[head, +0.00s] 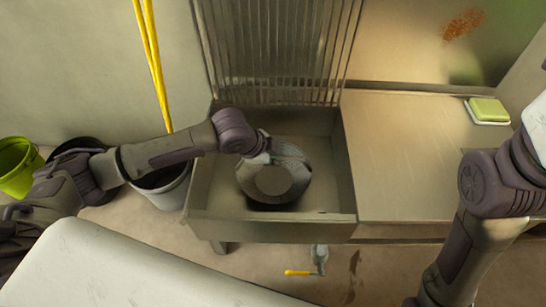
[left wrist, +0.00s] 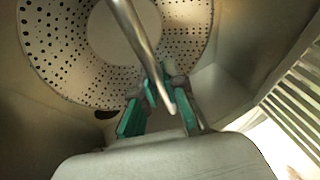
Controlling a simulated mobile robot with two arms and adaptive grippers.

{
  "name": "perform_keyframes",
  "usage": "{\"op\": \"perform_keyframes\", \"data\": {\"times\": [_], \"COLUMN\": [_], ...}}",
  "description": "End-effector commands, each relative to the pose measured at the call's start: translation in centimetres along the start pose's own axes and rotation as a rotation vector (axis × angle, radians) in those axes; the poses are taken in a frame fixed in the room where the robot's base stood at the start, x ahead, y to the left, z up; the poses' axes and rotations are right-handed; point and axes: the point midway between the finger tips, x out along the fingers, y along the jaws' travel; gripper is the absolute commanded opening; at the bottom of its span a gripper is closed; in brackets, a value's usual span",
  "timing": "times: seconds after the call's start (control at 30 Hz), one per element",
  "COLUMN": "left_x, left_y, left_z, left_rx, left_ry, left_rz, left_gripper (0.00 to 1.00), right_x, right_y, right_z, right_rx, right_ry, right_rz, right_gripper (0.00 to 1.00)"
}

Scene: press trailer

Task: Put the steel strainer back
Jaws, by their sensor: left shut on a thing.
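The steel strainer (head: 277,182) is a round perforated disc with a plain middle, over the sink basin (head: 325,150) in the head view. In the left wrist view the strainer (left wrist: 190,50) fills the top, with a steel rod handle (left wrist: 133,25) running down from it. My left gripper (head: 270,157) reaches in from the left at the strainer's upper edge. In the left wrist view its green-padded fingers (left wrist: 160,95) are shut at the handle. Whether the strainer touches the basin floor I cannot tell. My right arm shows at the right, but its gripper is out of view.
A ribbed steel drainboard (head: 280,50) rises behind the basin. A steel counter (head: 410,160) to the right is mostly clear, with a green sponge on a dish (head: 488,110) at its back. A grey bucket (head: 165,190) and a green bucket (head: 17,165) stand left. A yellow-handled valve (head: 300,272) sits below.

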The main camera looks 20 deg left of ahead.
Motion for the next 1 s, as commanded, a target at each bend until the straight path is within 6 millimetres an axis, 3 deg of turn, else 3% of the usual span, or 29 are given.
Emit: {"op": "perform_keyframes", "data": {"times": [0.03,0.17,0.53,0.6,1.0], "left_x": [0.1,0.1,-0.4,-1.3,-9.6], "left_y": [0.0,0.1,-0.1,-0.2,-0.2], "left_z": [0.0,0.0,-0.1,-0.1,-0.2], "left_rx": [0.0,0.0,0.001,0.0,0.001], "left_ry": [-0.001,0.0,0.0,-0.001,-0.002], "left_rz": [0.001,0.001,0.001,0.001,0.001], "left_gripper": [0.14,0.35,0.35,0.35,0.35], "right_x": [-0.1,-0.1,0.1,0.4,-2.4], "right_y": [0.0,0.0,0.0,0.1,0.9], "right_z": [0.1,0.1,0.0,0.2,2.3], "right_rx": [0.0,0.0,0.0,0.001,0.021], "right_ry": [-0.003,-0.003,0.0,-0.005,-0.162], "right_rz": [0.001,0.001,-0.001,0.002,0.061], "right_gripper": [0.37,0.37,0.37,0.37,0.37]}}
